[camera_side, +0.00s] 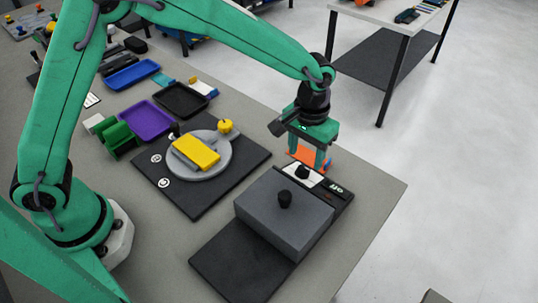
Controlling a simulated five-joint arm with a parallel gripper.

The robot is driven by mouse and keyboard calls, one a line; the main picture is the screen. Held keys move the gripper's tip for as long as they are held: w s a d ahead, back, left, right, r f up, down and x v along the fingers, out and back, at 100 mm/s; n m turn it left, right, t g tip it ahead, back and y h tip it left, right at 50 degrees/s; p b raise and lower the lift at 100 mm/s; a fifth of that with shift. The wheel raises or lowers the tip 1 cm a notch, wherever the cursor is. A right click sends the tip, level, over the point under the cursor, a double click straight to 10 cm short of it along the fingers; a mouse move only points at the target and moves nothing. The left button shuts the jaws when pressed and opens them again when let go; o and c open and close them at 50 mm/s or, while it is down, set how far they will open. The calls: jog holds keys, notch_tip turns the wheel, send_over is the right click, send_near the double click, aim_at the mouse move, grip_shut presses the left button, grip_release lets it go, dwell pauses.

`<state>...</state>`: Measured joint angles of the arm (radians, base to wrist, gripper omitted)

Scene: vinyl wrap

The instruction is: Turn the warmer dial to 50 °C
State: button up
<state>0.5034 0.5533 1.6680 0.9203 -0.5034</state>
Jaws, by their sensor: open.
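The warmer is a grey box (268,222) on a dark base, with a black knob (285,199) on top of its lid. At its far edge is a white dial plate (312,178) with a small black dial (302,171). A small display (336,189) with light marks sits to the right of the dial; I cannot read its value. My gripper (308,159) points down, open, with its fingers close to the dial at its far side. I cannot tell whether the fingers touch the dial or straddle it.
Left of the warmer is a dark mat (195,205) with a round grey plate (222,168) bearing a yellow block (195,152). Purple (147,121), black (181,100) and blue (131,75) trays lie further back. The table's right edge is near.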

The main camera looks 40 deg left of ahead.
aim_at(304, 167)
jog(key=shift+f, duration=2.15)
jog(key=shift+c, duration=0.2)
jog(key=c, duration=0.9)
jog(key=shift+a+m, duration=0.1)
jog(key=shift+m, duration=0.6)
jog(key=o, duration=0.9)
jog(key=shift+o, duration=0.2)
jog(key=shift+s+r, duration=0.1)
jog(key=shift+r, duration=3.85)
